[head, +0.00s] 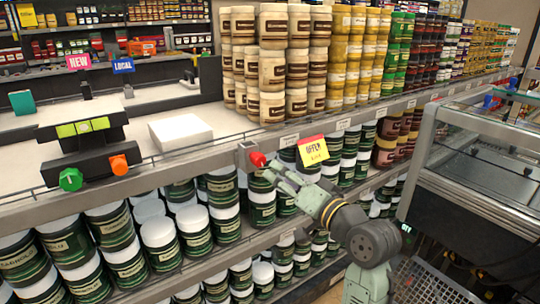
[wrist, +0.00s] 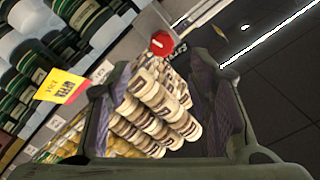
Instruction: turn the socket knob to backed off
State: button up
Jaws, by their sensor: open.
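A red knob (head: 257,159) sticks out from a small grey box (head: 244,156) on the front edge of the shelf. It also shows in the wrist view as a red disc (wrist: 161,43) with a pale mark, beyond the fingertips. My gripper (head: 274,176) is open and empty, just right of and below the red knob. I see no contact with it. A green knob (head: 71,179) and an orange knob (head: 118,164) are on a dark unit at the left. No label shows which one is the socket knob.
A yellow and red offer tag (head: 313,150) hangs on the shelf edge right of my gripper. Cream jars (head: 273,72) stand stacked above, and green jars (head: 160,232) fill the shelves below. A glass-sided case (head: 480,160) stands at the right. A white box (head: 180,134) lies on the counter.

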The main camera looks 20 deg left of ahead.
aim_at(262, 161)
jog(key=p+x, duration=0.2)
jog(key=x, duration=0.8)
jog(key=shift+a, duration=0.1)
jog(key=shift+s, duration=0.1)
jog(key=shift+c, duration=0.5)
grip_shut()
